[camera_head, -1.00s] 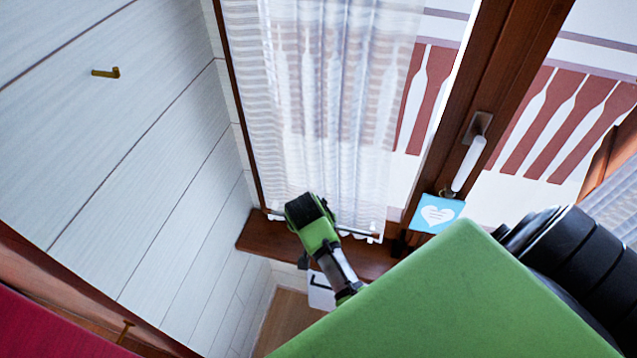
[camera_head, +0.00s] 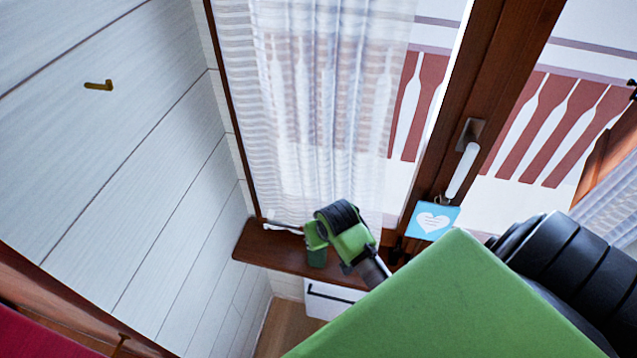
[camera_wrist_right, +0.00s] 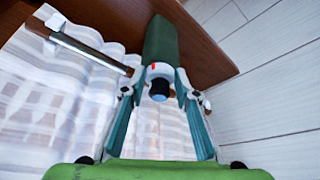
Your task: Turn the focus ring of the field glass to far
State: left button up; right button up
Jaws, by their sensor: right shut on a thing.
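The field glass (camera_wrist_right: 160,38) is a dark green cylinder at the wooden sill in the right wrist view. It has a pale ring (camera_wrist_right: 157,69) with a red mark and a dark blue end (camera_wrist_right: 159,90) toward my palm. My right gripper (camera_wrist_right: 160,82) is shut on it, with one finger on each side at the pale ring. In the head view the field glass (camera_head: 317,258) shows as a small green shape on the sill, partly covered by my right gripper. Any far mark is too small to read. My left gripper is not in view.
The narrow wooden sill (camera_head: 270,253) runs under the window. A sheer curtain (camera_head: 330,110) hangs just behind, with a rod (camera_wrist_right: 95,52) near its lower edge. A blue heart tag (camera_head: 433,221) hangs by the window handle (camera_head: 461,170). A panelled wall (camera_head: 110,170) bounds the left.

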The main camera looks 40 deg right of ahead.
jog(key=shift+a, duration=0.1)
dwell(0.4)
jog(key=o, duration=1.1)
jog(key=d+v, duration=0.1)
jog(key=v, duration=1.1)
jog(key=shift+a, duration=0.45)
